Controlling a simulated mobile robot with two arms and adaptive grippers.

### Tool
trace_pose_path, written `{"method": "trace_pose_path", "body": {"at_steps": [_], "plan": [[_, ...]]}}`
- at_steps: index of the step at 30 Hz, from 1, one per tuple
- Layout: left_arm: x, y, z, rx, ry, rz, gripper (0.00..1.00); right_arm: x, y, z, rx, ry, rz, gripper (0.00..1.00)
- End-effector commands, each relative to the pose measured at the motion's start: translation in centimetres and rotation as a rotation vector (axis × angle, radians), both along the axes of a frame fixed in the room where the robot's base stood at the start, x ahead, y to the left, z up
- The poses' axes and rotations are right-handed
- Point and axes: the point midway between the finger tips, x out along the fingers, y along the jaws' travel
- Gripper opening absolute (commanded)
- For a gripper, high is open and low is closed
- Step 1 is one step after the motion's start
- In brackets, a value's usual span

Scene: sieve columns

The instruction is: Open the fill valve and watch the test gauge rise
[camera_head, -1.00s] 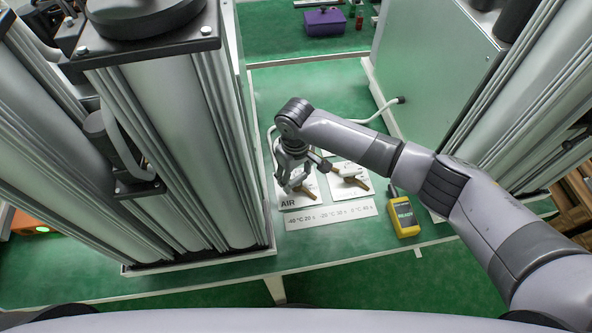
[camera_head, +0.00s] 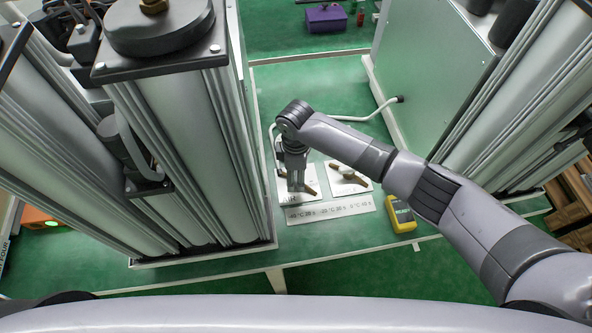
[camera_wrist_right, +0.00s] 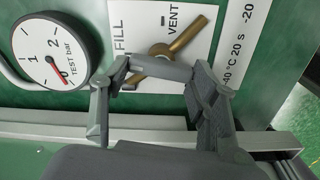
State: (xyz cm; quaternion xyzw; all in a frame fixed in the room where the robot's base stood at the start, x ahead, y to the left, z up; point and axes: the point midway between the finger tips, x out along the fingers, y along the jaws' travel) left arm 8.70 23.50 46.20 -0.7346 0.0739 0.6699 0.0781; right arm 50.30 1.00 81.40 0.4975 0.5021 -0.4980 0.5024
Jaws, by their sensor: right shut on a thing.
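My right gripper (camera_head: 296,183) points down over the left white valve plate, marked AIR, on the green bench. In the wrist view its fingers (camera_wrist_right: 155,75) are around a valve with a brass lever (camera_wrist_right: 185,36); the exact contact is partly hidden. The plate (camera_wrist_right: 135,25) there reads FILL and VENT, and the lever lies slanted between the words. The round test gauge (camera_wrist_right: 55,50), marked TEST bar, is at the upper left of the wrist view, its red needle near the 0. My left gripper is not in view.
A second plate with a brass lever (camera_head: 350,174) lies just right. A temperature label strip (camera_head: 330,209) and a yellow meter (camera_head: 401,217) lie nearer the front edge. Tall grey columns (camera_head: 185,130) stand close on the left, and a green cabinet (camera_head: 425,80) on the right.

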Motion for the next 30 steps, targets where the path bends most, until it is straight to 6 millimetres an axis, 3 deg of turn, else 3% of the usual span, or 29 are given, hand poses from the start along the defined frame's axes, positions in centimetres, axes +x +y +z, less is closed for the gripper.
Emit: {"method": "trace_pose_path", "body": {"at_steps": [12, 28, 29, 30], "plan": [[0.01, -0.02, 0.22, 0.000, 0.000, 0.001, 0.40, -0.09, 0.06, 0.04, 0.002, 0.000, 0.180, 0.27], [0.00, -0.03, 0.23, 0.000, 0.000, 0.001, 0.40, -0.09, 0.07, 0.04, 0.002, -0.001, 0.206, 0.27], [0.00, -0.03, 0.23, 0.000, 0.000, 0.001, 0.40, -0.09, 0.07, 0.04, 0.002, -0.001, 0.206, 0.55], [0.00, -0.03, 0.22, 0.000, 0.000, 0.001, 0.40, -0.09, 0.07, 0.04, 0.002, -0.001, 0.206, 0.58]]}}
